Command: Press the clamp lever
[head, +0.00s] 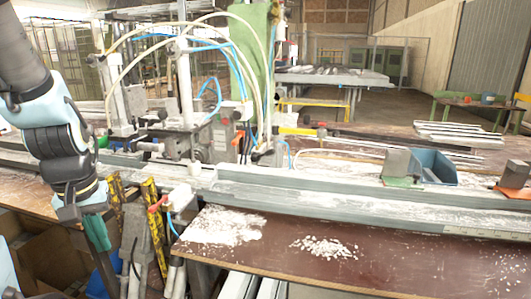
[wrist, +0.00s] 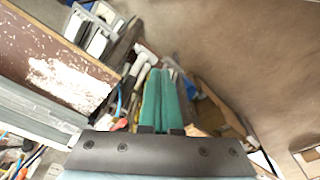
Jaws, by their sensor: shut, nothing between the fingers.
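My gripper (head: 97,240) hangs at the left of the head view, in front of the bench's near edge, with its green fingers pointing down. In the wrist view its two green fingers (wrist: 160,78) lie side by side, shut and empty. A small red lever-like handle (head: 158,203) sits beside a white block at the bench's front edge, to the right of my gripper and apart from it. A red part also shows in the wrist view (wrist: 119,125), left of the fingers. I cannot tell for certain which part is the clamp lever.
A long grey profile rail (head: 330,195) runs along the bench. A brown board (head: 400,255) with white chips is at front right. A blue bin (head: 433,167) stands behind. Cardboard boxes (head: 30,250) lie below left.

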